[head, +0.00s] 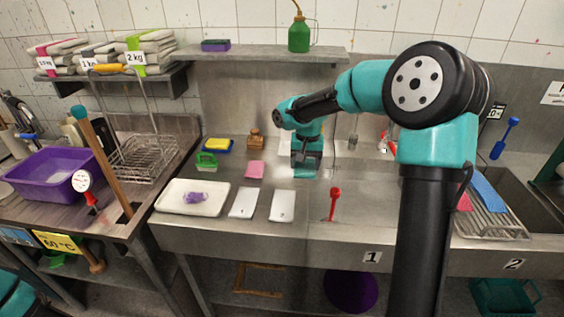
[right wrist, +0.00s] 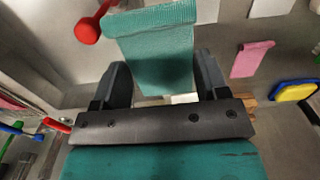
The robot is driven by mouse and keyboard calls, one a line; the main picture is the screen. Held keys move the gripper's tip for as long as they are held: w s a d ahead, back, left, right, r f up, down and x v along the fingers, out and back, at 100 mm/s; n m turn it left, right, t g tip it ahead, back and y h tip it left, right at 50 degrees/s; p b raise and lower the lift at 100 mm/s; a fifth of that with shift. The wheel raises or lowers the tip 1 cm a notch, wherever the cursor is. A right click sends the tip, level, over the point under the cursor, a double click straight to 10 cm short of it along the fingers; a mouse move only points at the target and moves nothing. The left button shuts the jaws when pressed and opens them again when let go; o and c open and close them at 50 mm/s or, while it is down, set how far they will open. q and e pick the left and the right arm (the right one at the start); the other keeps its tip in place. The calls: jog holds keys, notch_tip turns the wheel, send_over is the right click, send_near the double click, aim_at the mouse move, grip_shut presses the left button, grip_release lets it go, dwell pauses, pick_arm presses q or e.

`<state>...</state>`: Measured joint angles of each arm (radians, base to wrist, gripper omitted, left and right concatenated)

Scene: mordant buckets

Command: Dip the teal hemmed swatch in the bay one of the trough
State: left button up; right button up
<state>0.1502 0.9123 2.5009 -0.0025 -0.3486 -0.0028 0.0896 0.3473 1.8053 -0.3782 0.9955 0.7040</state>
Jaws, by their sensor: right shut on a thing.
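The teal swatch (right wrist: 152,55) has a thicker hemmed band along its far end in the right wrist view. My right gripper (right wrist: 155,85) is shut on it, with the cloth between the two dark fingers. In the head view my right gripper (head: 305,165) points down over the middle of the steel bench, and the swatch is mostly hidden there. Number plates 1 (head: 371,257) and 2 (head: 513,264) are on the front edge of the trough. My right arm hides much of the trough, so I cannot make out the inside of bay one. My left gripper is out of view.
Left are white cards (head: 243,203), a pink cloth (head: 255,169), a white tray (head: 190,208) with a purple cloth, and a yellow-blue sponge (head: 217,145). A ribbed rack (head: 495,215) holds cloths at right.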

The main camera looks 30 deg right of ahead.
jog(key=s+d+f+m, duration=0.2)
jog(key=s+d, duration=0.3)
jog(key=d, duration=0.3)
jog(key=s+d+f+m, duration=0.2)
jog(key=s+d+m, duration=0.2)
jog(key=d, duration=0.4)
jog(key=s+d+f+m, duration=0.2)
jog(key=s+d, duration=0.3)
jog(key=d, duration=0.3)
jog(key=shift+s+d+f+m, duration=0.4)
jog(key=shift+m, duration=0.4)
jog(key=shift+f, duration=7.5)
jog(key=shift+r, duration=0.1)
notch_tip(320, 180, up, 10)
jog(key=shift+r, duration=0.2)
